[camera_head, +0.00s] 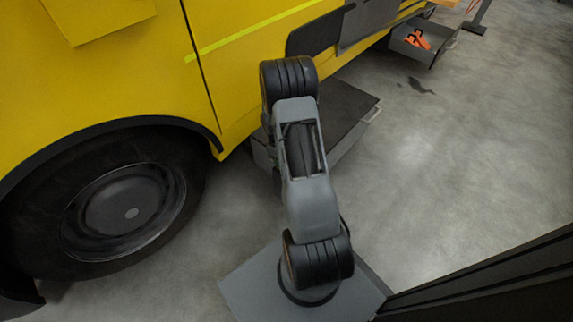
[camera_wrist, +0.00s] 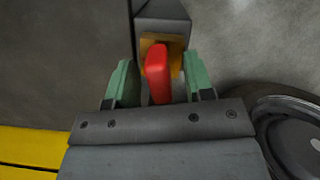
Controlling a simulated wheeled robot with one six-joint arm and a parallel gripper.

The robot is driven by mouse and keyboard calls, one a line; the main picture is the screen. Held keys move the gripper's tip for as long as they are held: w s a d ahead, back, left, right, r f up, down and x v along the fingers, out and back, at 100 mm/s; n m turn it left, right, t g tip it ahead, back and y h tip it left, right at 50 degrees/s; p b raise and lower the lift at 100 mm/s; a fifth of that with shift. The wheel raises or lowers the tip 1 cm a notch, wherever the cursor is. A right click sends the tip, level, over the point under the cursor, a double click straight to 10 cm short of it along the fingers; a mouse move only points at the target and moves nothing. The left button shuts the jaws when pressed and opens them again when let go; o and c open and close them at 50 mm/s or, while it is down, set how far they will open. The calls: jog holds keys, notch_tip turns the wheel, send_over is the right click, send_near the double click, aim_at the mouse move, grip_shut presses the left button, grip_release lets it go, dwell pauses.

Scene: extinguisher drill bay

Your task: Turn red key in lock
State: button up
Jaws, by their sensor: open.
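The red key (camera_wrist: 157,72) shows in the wrist view, in front of a yellow lock plate (camera_wrist: 149,41) on a grey box (camera_wrist: 163,18). My gripper (camera_wrist: 157,84) has two green fingers, one on each side of the key. A gap shows between each finger and the key, so the jaws are open around it. The lower end of the key is hidden behind the gripper body. In the head view my arm shows, but my gripper, the key and the lock do not.
A yellow vehicle (camera_head: 120,75) with a large black wheel (camera_head: 125,212) stands at the left. A dark-topped step (camera_head: 345,112) juts out from its side. An open drawer (camera_head: 440,52) with an orange object (camera_head: 418,39) is farther back. The concrete floor at right is mostly clear.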

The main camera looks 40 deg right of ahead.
notch_tip(320, 180, up, 14)
jog(key=w+a+p, duration=0.1)
jog(key=w+p, duration=0.2)
jog(key=p, duration=0.2)
jog(key=s+a+r+m+t+p, duration=0.15)
jog(key=a+r+p, duration=0.3)
jog(key=r, duration=0.55)
jog(key=s+a+r+p, duration=0.25)
jog(key=r+p, duration=0.35)
jog(key=r, duration=0.3)
jog(key=s+a+r+m+t+p, duration=0.1)
jog(key=a+r+p, duration=0.35)
jog(key=r, duration=0.55)
jog(key=s+a+r+m+t+p, duration=0.1)
jog(key=s+a+r+p, duration=0.3)
jog(key=r, duration=0.4)
jog(key=s+a+r+m+t+p, duration=0.1)
jog(key=s+a+r+t+p, duration=0.1)
jog(key=s+a+r+p, duration=0.2)
notch_tip(320, 180, up, 5)
jog(key=s+p, duration=0.2)
jog(key=p, duration=0.2)
jog(key=shift+s+a+y, duration=0.25)
jog(key=shift+s+y, duration=0.05)
jog(key=shift+y, duration=0.1)
jog(key=shift+r, duration=0.1)
jog(key=shift+c, duration=0.3)
jog(key=shift+d, duration=0.1)
jog(key=shift+c, duration=0.2)
